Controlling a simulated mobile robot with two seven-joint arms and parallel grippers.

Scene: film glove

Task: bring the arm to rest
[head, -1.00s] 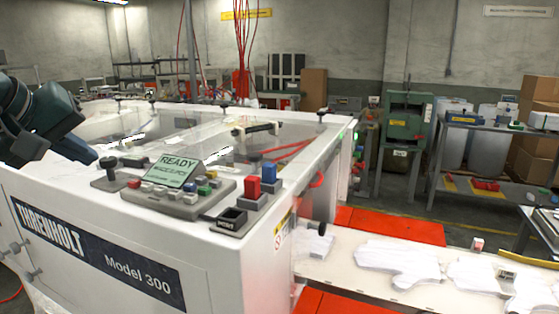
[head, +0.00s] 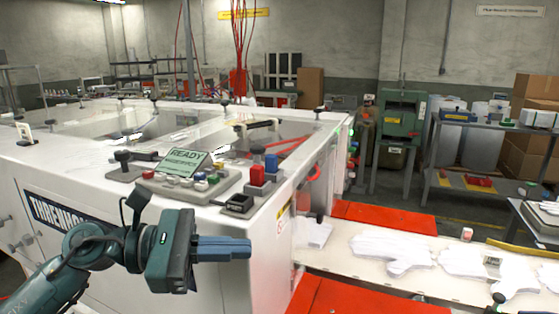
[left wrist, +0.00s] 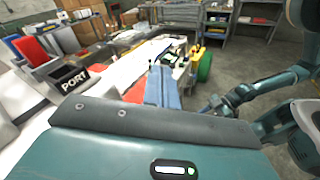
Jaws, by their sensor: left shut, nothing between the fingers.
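My left gripper (head: 248,248) is shut and empty. Its blue fingers point right in the head view, in front of the white machine's (head: 215,255) near side and below its control panel (head: 190,187). The fingers (left wrist: 162,88) also show at the middle of the left wrist view, with nothing between them. My left arm comes in from the lower left. A teal arm of mine shows at the right of the left wrist view; its dark end is too small to read.
A white conveyor table (head: 340,265) with flat white gloves (head: 393,250) runs right from the machine, between red panels (head: 385,217). A green press (head: 402,118) and shelves stand behind.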

